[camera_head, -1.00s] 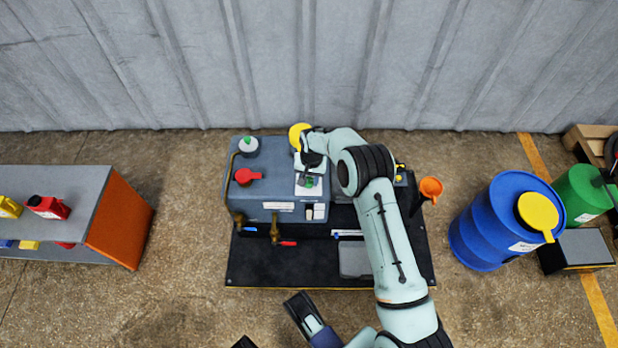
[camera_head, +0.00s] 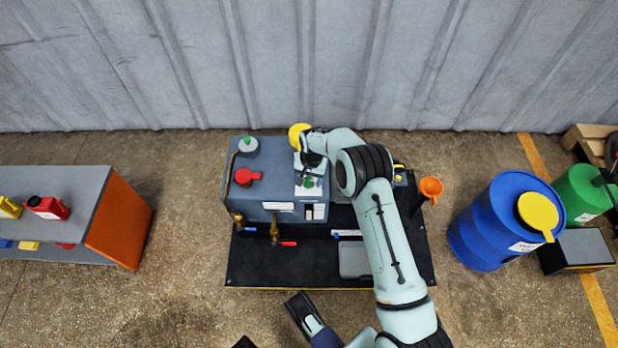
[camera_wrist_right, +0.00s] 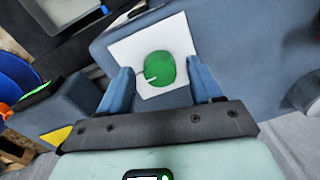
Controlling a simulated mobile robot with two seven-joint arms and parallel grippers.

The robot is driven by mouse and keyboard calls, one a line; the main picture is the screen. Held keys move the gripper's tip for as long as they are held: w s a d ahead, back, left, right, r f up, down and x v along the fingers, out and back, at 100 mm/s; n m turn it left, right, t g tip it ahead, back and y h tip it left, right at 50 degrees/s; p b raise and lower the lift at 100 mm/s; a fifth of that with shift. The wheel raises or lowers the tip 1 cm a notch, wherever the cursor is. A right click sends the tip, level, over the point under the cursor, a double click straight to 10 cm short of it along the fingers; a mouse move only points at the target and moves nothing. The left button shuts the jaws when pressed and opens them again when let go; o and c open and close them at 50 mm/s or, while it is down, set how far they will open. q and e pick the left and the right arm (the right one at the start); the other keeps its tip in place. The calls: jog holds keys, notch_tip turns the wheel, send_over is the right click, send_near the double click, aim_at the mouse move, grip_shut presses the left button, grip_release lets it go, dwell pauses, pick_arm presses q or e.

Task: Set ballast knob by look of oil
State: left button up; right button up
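The green ballast knob (camera_head: 308,182) sits on a white plate (camera_wrist_right: 121,48) on top of the grey-blue pump housing (camera_head: 274,180). In the right wrist view the knob (camera_wrist_right: 160,69) shows a short white pointer mark toward the left. My right gripper (camera_wrist_right: 158,88) is open, with one blue finger on each side of the knob and visible gaps to it. In the head view this gripper (camera_head: 311,166) is over the plate. A small pale window (camera_head: 318,212) is on the pump front; the oil look is too small to tell. A dark part (camera_head: 302,312), likely my left gripper, shows at the bottom.
A red cap (camera_head: 248,176), a white-and-green cap (camera_head: 248,145) and a yellow disc (camera_head: 298,135) are around the pump top. Brass valves (camera_head: 274,232) stick out in front. An orange funnel (camera_head: 431,188) and a blue drum (camera_head: 495,225) stand right; a shelf (camera_head: 75,190) stands left.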

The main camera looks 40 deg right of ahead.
aim_at(310, 180)
notch_tip(310, 180, up, 7)
jog(key=shift+s+d+f+p, duration=0.1)
jog(key=shift+s+p, duration=0.05)
jog(key=shift+p, duration=0.75)
pick_arm(q)
jog(key=r, duration=0.1)
jog(key=d+r+p, duration=0.1)
jog(key=r, duration=0.1)
jog(key=d+r, duration=0.1)
jog(key=shift+s+r, duration=0.15)
jog(key=shift+r, duration=0.05)
pick_arm(e)
notch_tip(310, 180, up, 6)
jog(key=shift+s+r, duration=0.15)
jog(key=shift+r, duration=0.1)
jog(key=shift+d, duration=0.1)
